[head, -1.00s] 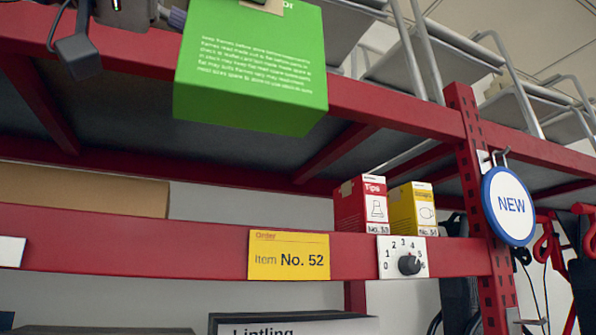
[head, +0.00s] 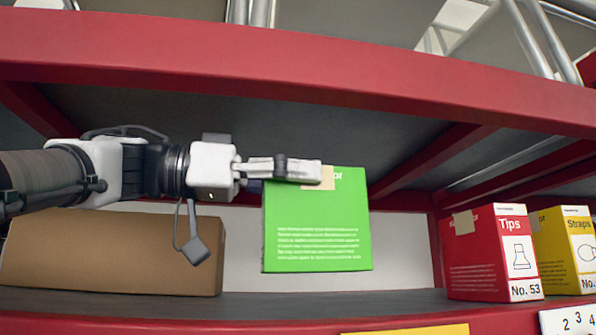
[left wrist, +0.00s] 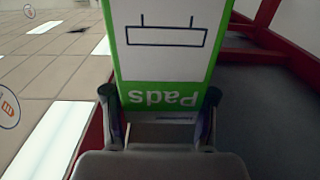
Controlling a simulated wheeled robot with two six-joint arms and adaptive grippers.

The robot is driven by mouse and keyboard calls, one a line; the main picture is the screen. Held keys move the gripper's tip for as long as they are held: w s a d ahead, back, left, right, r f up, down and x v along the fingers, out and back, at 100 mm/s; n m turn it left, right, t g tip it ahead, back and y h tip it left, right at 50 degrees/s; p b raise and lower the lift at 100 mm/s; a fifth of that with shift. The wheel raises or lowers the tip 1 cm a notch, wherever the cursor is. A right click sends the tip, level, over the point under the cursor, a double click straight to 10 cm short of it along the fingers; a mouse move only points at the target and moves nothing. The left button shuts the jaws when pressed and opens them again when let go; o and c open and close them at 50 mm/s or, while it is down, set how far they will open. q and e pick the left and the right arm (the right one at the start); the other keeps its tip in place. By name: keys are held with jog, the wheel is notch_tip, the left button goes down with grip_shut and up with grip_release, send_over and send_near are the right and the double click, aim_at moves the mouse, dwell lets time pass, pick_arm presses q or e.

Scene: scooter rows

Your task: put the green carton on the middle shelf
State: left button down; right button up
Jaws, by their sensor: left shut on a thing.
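The green carton (head: 316,230) hangs upright from my left gripper (head: 300,172) in the head view, its lower edge a little above the middle shelf (head: 270,303). My left gripper is shut on the carton's top edge. In the left wrist view the carton (left wrist: 165,64) shows a white face marked "Pads" between the two fingers (left wrist: 158,108). Whether the carton is over the shelf board or in front of it is hard to tell. My right gripper is in neither view.
A brown cardboard box (head: 110,250) stands on the shelf at left. A red "Tips" carton (head: 480,255) and a yellow "Straps" carton (head: 568,248) stand at right. The red upper beam (head: 300,70) runs above my arm. Shelf room shows between the boxes.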

aim_at(295, 215)
pick_arm(q)
jog(key=shift+w+r, duration=0.1)
jog(key=shift+w, duration=0.3)
notch_tip(295, 215, down, 4)
jog(key=shift+r, duration=0.1)
jog(key=shift+w, duration=0.2)
jog(key=shift+f, duration=0.25)
jog(key=shift+c, duration=1.7)
grip_release()
jog(key=shift+s, duration=0.1)
